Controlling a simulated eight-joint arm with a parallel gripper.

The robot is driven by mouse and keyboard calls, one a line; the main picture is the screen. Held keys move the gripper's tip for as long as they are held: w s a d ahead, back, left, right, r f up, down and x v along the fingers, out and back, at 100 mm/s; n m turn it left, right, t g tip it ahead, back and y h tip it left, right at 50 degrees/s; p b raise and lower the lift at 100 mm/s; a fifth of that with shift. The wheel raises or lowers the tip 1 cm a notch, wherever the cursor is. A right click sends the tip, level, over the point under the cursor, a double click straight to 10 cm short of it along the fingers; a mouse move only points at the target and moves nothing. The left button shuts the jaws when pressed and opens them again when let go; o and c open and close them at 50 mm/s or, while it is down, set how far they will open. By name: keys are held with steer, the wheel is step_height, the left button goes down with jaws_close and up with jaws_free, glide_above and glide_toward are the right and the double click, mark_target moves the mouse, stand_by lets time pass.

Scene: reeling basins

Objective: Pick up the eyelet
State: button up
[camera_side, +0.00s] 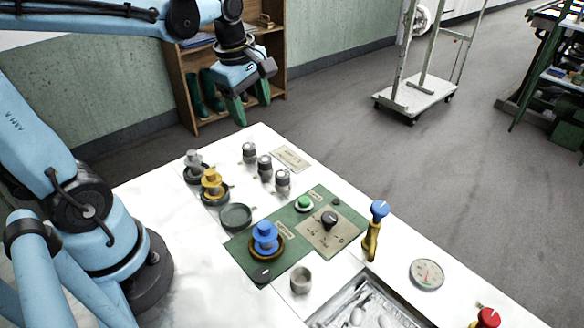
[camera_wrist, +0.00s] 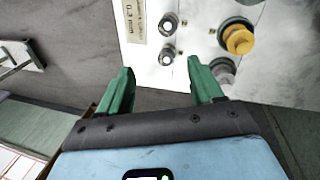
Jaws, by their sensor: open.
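Small grey cylinders stand in a short row on the white table, at the near end (camera_side: 283,180), the middle (camera_side: 265,164) and the far end (camera_side: 249,152). They look like eyelets with a dark hole on top; I cannot tell which one is meant. Two show in the wrist view, one higher (camera_wrist: 168,23) and one lower (camera_wrist: 166,56). My gripper (camera_side: 250,105) has green fingers, open and empty, high above the table's far corner. In the wrist view the gap between my fingers (camera_wrist: 161,72) lies just below the lower cylinder, touching nothing.
A label card (camera_side: 291,158) lies beside the row. Yellow (camera_side: 212,184) and grey (camera_side: 194,164) spools stand to its left. A green panel (camera_side: 318,205) with a blue spool (camera_side: 265,237) and black knob (camera_side: 329,220) lies nearer. A grey cup (camera_side: 301,281) stands in front.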

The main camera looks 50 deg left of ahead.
steer(key=w+a+n+g, duration=0.1)
steer(key=a+n+g, duration=0.15)
steer(key=n, duration=0.75)
glide_above(249, 146)
steer(key=shift+h, duration=0.3)
steer(key=f, duration=0.8)
steer(key=shift+d, duration=0.4)
steer(key=f, duration=0.1)
steer(key=a+f, duration=0.1)
steer(key=f, duration=0.1)
steer(key=shift+f, duration=0.25)
steer(key=shift+d+f, duration=0.1)
steer(key=shift+f, duration=0.7)
steer(key=c, duration=1.1)
